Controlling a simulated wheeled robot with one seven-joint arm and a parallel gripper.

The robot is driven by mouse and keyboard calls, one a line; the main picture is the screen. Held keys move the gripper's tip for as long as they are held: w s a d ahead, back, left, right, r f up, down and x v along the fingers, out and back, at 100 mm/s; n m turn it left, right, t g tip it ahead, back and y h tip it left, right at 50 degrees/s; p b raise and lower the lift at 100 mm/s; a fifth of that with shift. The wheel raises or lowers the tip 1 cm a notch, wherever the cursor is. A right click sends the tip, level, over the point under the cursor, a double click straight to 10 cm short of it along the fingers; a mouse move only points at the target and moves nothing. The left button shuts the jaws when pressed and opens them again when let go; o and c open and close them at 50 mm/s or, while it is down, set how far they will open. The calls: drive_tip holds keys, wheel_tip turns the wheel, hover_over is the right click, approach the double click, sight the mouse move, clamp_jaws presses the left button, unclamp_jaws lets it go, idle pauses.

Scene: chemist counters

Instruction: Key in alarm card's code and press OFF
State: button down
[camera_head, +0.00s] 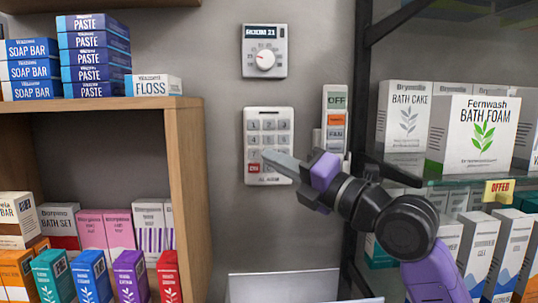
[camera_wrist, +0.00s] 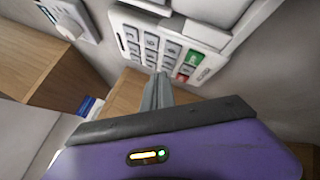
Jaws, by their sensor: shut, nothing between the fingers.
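The white alarm keypad (camera_head: 249,118) is on the grey wall, with rows of grey keys and the word ALARM at its bottom edge. A red key (camera_head: 253,168) sits at its lower left. In the wrist view the keypad (camera_wrist: 125,19) is tilted, with a green key (camera_wrist: 193,58) and the red key (camera_wrist: 182,77) in its end row. My gripper (camera_head: 267,155) is shut and empty, its tips over the lower part of the keypad. The tips also show in the wrist view (camera_wrist: 162,78). I cannot tell whether they touch a key. They hide some lower keys. I cannot make out an alarm card.
A room dial (camera_head: 265,60) is above the keypad. A wooden shelf (camera_head: 187,190) with boxes stands left. A glass shelf with bath foam (camera_head: 473,133) stands right, near my arm.

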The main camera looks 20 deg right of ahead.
drive_tip(key=shift+w+d+f+b, duration=0.1)
drive_tip(key=shift+w+b, duration=0.1)
drive_tip(key=shift+b, duration=0.3)
drive_tip(key=shift+w+d+b, duration=0.15)
drive_tip(key=shift+w+b, duration=0.4)
drive_tip(key=shift+b, duration=0.15)
idle(0.9)
drive_tip(key=shift+s, duration=0.1)
drive_tip(key=shift+s+a+b, duration=0.2)
drive_tip(key=shift+s+b, duration=0.25)
drive_tip(key=shift+s, duration=0.2)
drive_tip(key=s, duration=0.1)
drive_tip(key=s+a+b, duration=0.1)
drive_tip(key=s, duration=0.2)
drive_tip(key=shift+s+a, duration=0.3)
drive_tip(key=shift+s, duration=0.1)
drive_tip(key=shift+a, duration=0.1)
idle(2.5)
